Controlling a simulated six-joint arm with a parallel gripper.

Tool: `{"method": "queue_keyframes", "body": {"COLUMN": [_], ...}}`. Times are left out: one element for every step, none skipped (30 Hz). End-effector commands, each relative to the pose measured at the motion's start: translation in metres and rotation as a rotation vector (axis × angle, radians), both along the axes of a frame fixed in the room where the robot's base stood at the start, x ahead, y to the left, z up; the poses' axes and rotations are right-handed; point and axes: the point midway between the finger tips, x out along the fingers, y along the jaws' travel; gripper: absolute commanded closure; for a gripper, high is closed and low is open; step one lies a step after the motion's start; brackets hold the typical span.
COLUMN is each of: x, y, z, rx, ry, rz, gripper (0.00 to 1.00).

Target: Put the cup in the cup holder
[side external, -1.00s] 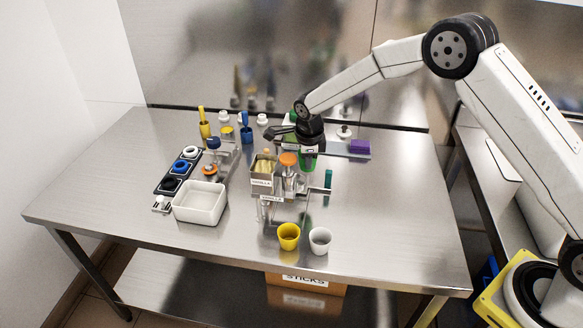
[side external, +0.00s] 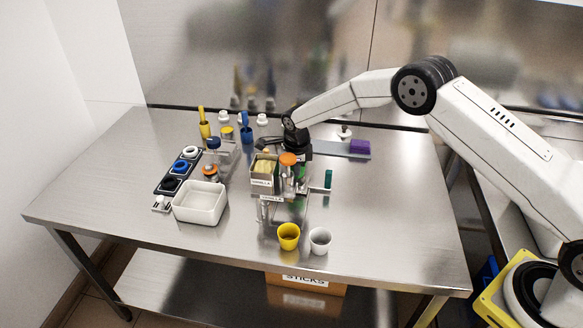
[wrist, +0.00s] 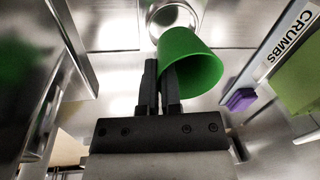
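The green cup (wrist: 193,58) is in the wrist view, tilted with its open mouth toward the lower right. My gripper (wrist: 160,75) is shut on the cup's wall, its two dark fingers close together at the cup's left side. In the side view my gripper (side external: 297,150) is low behind the metal dispenser parts, and the cup is almost wholly hidden there. A round metal ring (wrist: 153,20) lies just beyond the cup in the wrist view; it may be the cup holder, but I cannot tell for certain.
A yellow cup (side external: 289,243) and a white cup (side external: 320,248) stand at the table's front. The vanilla container (side external: 261,182) and orange-topped jar (side external: 288,160) stand close to my gripper. A purple block (side external: 360,146) lies to the right. The table's right side is clear.

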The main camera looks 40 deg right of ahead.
Motion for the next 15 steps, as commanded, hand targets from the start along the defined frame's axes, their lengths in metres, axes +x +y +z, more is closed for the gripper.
{"method": "queue_keyframes", "body": {"x": [0.001, 0.002, 0.002, 0.002, 0.002, 0.002, 0.002, 0.002, 0.002, 0.002, 0.002, 0.002, 0.003, 0.003, 0.002], "y": [0.0, 0.0, 0.0, 0.0, 0.0, 0.0, 0.0, 0.0, 0.0, 0.0, 0.0, 0.0, 0.0, 0.0, 0.0], "z": [-0.003, -0.004, -0.008, -0.012, -0.016, -0.021, -0.023, -0.026, -0.029, -0.031, -0.032, -0.033, -0.034, -0.034, -0.033], "rx": [0.0, 0.0, 0.0, -0.001, 0.0, -0.001, -0.001, -0.001, 0.0, 0.0, 0.0, 0.0, 0.0, 0.0, -0.001], "ry": [0.001, 0.001, 0.002, 0.003, 0.004, 0.004, 0.003, 0.003, 0.001, 0.001, 0.0, 0.0, 0.0, 0.0, -0.001], "rz": [0.0, 0.0, 0.0, 0.0, 0.0, 0.0, 0.0, 0.0, 0.0, 0.0, 0.0, 0.0, 0.0, 0.0, 0.0], "gripper": [1.0, 1.0, 1.0, 1.0, 1.0, 1.0, 1.0, 1.0, 1.0, 1.0, 1.0, 1.0, 1.0, 1.0, 1.0]}}
